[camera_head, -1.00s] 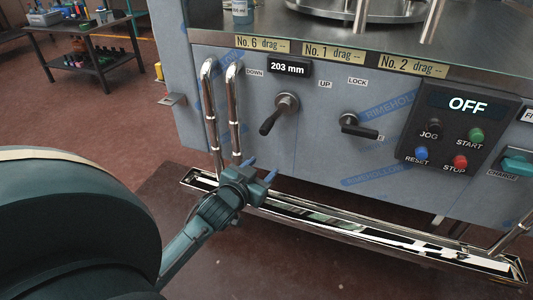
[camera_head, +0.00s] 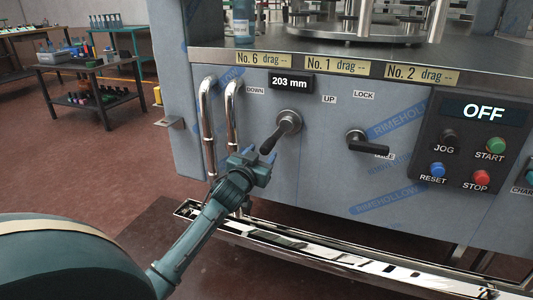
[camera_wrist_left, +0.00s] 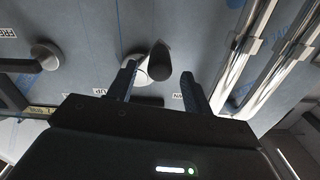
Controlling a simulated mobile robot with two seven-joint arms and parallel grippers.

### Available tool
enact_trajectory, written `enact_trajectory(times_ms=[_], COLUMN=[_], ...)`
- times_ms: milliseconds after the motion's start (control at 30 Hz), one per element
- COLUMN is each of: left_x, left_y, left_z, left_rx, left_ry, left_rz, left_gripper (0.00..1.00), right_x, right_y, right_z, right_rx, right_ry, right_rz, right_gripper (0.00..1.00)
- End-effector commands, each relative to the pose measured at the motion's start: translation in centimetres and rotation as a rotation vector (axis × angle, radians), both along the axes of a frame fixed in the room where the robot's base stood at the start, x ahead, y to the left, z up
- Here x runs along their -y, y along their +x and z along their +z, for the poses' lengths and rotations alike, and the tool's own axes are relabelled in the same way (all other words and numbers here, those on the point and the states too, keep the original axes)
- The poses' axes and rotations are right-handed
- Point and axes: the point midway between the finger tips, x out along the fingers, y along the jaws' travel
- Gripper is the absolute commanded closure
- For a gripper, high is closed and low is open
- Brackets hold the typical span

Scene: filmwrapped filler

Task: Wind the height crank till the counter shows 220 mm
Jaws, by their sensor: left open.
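The height crank (camera_head: 283,131) sits on the machine's front panel under the counter (camera_head: 290,82), which reads 203 mm. Its dark handle points down and to the left, with DOWN marked at its left and UP at its right. My left gripper (camera_head: 261,157) is open just below and left of the handle's end. I see nothing between the fingertips. My right gripper is not in view.
A lock lever (camera_head: 367,143) is right of the crank. Two chrome pipes (camera_head: 208,115) rise close to my left gripper. A control box (camera_head: 470,145) shows OFF above several buttons. A chrome drip tray (camera_head: 300,250) runs along the bottom. A side table (camera_head: 85,68) stands far left.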

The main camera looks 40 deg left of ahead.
Motion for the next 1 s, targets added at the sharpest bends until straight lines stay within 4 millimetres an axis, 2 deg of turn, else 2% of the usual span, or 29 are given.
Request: enact_trajectory(times_ms=[100, 300, 667, 1000], left_x=[-0.5, -1.0, -1.2, -1.1], left_y=[2.0, 3.9, 4.3, 4.3], left_z=[-0.1, -0.1, 0.0, 0.0], left_rx=[0.002, 0.0, -0.001, -0.001], left_ry=[0.001, -0.001, -0.001, -0.001], left_rz=[0.0, 0.0, -0.001, -0.001], left_gripper=[0.5, 0.5, 0.5, 0.76], right_x=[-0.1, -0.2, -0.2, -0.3], right_y=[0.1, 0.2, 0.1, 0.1], right_z=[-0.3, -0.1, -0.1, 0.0], right_rx=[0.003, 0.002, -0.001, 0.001], right_ry=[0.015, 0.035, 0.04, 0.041], right_rz=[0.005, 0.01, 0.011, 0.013], right_gripper=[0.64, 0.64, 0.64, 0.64])
